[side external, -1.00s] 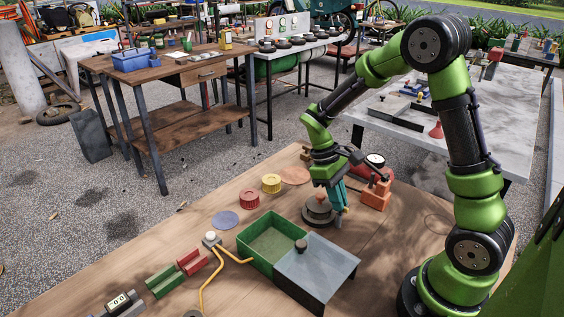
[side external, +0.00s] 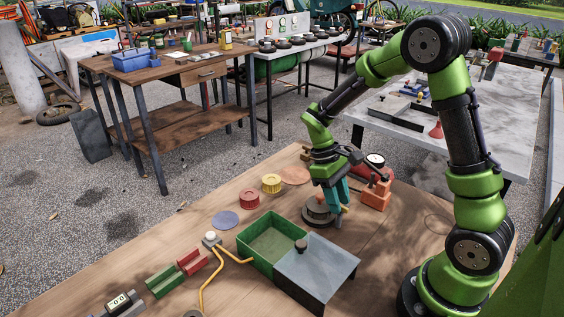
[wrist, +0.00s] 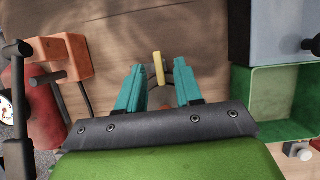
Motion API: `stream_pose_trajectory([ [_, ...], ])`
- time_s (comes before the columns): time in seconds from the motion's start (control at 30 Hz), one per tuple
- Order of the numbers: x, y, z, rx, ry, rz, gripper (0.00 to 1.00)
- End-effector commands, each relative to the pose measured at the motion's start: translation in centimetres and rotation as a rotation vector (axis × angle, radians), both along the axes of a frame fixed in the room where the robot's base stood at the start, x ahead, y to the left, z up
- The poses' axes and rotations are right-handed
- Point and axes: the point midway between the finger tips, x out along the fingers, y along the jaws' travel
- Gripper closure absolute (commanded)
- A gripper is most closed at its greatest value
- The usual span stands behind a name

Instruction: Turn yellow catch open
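The yellow catch (wrist: 159,68) is a short narrow bar, seen in the wrist view just ahead of and between my fingertips. It sits on a dark round base that my fingers partly cover. In the side view a bit of the yellow catch (side external: 345,209) shows beside my fingers, above the dark round base (side external: 317,212) on the wooden table. My gripper (wrist: 158,74) has two teal fingers spread apart, one on each side of the catch. A gap shows on both sides, with no clear contact. In the side view my gripper (side external: 336,205) points down at the base.
An orange block fixture (side external: 376,196) with a gauge (side external: 375,160) stands close on the right. A green open box (side external: 262,229) with a grey-lidded part (side external: 318,275) stands in front.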

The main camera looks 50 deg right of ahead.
Motion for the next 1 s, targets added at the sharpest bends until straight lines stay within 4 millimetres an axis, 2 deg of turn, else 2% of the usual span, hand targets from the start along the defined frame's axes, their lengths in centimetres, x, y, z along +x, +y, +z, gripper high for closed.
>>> stream_pose_trajectory([
  [0.17, 0.3, 0.0, 0.6, -0.001, -0.001, 0.001, 0.65],
  [0.27, 0.9, 0.0, 2.0, -0.002, -0.003, 0.001, 0.65],
  [0.7, 4.9, 0.1, 11.6, -0.002, -0.004, 0.001, 0.65],
  [0.83, 5.7, 0.2, 13.7, -0.001, -0.004, 0.000, 0.65],
  [1.0, 6.3, 0.2, 15.2, -0.001, 0.000, 0.001, 0.65],
])
